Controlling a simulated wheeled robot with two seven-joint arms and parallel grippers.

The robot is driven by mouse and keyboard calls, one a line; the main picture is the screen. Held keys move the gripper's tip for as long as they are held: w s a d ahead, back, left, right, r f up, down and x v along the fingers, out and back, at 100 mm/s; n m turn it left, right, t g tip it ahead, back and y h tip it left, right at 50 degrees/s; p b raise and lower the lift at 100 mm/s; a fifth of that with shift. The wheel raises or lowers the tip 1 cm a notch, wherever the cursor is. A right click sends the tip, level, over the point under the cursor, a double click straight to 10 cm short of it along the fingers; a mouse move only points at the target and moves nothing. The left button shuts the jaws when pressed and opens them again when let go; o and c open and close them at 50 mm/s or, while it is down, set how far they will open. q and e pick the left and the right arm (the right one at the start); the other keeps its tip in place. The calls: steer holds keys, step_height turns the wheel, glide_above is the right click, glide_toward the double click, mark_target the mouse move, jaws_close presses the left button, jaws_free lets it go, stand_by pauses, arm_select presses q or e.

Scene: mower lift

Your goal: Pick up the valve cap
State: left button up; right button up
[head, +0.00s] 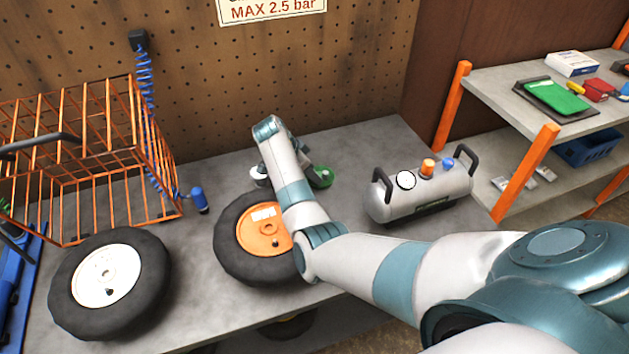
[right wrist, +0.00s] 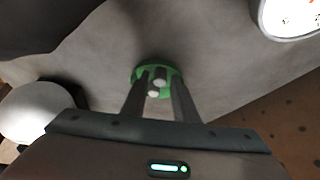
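A green dish (head: 321,177) stands on the bench behind the orange-hubbed wheel. In the right wrist view the green dish (right wrist: 140,72) holds small pale round pieces. One pale piece, which looks like a valve cap (right wrist: 159,83), shows between my fingers, with another just below it in the picture. My right gripper (right wrist: 160,85) points down at the dish, its two fingers apart with a gap between them. I cannot tell whether the fingers touch a cap. In the head view my right forearm mostly hides this gripper. My left gripper is not in view.
The orange-hubbed wheel (head: 233,250) lies under my forearm; a white-hubbed wheel (head: 107,275) lies left. A silver tank (head: 408,202) with handles and gauge stands right. An orange wire basket (head: 120,165) and blue hose (head: 145,75) are left. A shelf (head: 500,90) stands far right.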

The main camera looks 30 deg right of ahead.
stand_by(0.4)
jaws_close()
steer(key=shift+r, duration=0.1)
steer(key=shift+r+b, duration=0.3)
steer(key=shift+r, duration=0.2)
steer(key=r, duration=0.1)
steer(key=r+b, duration=0.1)
steer(key=r, duration=0.1)
steer(key=shift+s+d+r, duration=0.1)
steer(key=shift+s+d, duration=0.1)
steer(key=shift+d, duration=0.2)
steer(key=s+d+r+b, duration=0.3)
steer(key=s+d+r, duration=0.2)
steer(key=d, duration=0.4)
steer(key=shift+s+d+r+b, duration=0.15)
steer(key=shift+s+r+b, duration=0.15)
steer(key=shift+r, duration=0.55)
